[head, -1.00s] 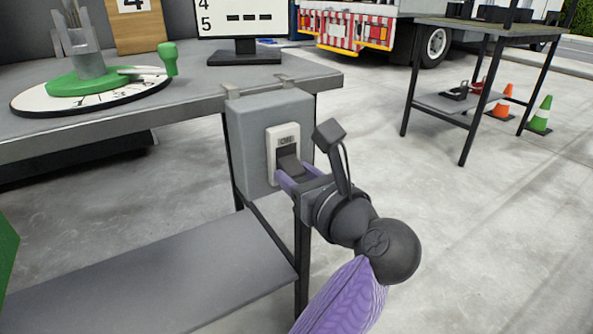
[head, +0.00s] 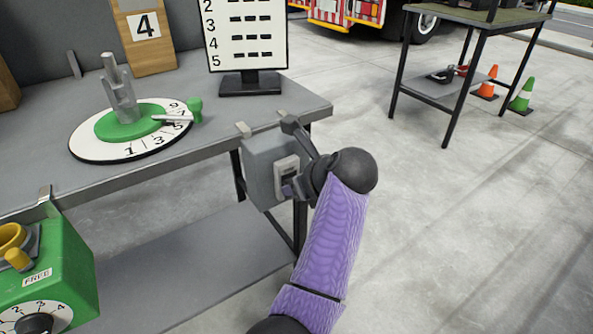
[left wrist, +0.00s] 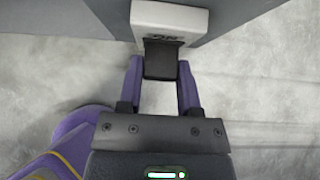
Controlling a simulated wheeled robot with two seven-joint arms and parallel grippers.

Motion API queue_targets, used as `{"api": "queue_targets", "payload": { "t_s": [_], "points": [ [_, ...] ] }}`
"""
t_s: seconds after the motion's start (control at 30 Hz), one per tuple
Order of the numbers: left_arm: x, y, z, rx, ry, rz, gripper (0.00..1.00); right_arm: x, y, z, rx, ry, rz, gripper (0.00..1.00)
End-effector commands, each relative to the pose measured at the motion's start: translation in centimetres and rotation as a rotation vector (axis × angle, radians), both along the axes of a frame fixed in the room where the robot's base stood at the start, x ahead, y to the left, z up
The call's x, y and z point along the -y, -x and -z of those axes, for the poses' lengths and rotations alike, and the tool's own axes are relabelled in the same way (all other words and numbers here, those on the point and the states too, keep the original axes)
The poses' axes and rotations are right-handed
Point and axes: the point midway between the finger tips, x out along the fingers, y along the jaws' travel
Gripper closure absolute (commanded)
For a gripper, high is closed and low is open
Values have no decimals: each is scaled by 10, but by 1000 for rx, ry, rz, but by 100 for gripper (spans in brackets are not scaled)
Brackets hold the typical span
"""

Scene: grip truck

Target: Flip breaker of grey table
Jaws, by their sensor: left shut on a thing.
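The grey table (head: 190,85) has a grey breaker box (head: 262,172) hung on its right front edge. A white switch plate (head: 284,168) is on the box's face, mostly behind my wrist. In the left wrist view, the dark switch lever (left wrist: 161,60) sticks out from the white plate (left wrist: 168,18). My left gripper (left wrist: 160,78) has its purple fingers on either side of the lever, shut on it. In the head view, my left gripper (head: 291,188) is at the box, its fingertips largely hidden. The plate's lettering is too unclear to read. My right gripper is not in view.
A green box (head: 75,262) with a dial hangs at the table's front left. A round numbered dial (head: 88,148) and a monitor (head: 247,40) stand on the table. A smaller table (head: 440,100) and cones (head: 522,95) are at the back right. Open floor lies right of my arm.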

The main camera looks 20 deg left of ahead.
Motion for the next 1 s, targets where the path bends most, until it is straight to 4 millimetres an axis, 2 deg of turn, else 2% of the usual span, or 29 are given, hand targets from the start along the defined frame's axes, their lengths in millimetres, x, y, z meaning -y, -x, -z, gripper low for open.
{"api": "queue_targets", "payload": {
  "t_s": [0.03,0.3,1.0],
  "points": [
    [0,0,-10,-13,24,0,100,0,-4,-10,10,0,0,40],
    [-2,-2,-10,-100,131,1,100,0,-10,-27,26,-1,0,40],
    [-4,-3,-9,-140,182,1,100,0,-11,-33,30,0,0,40]
  ]
}}
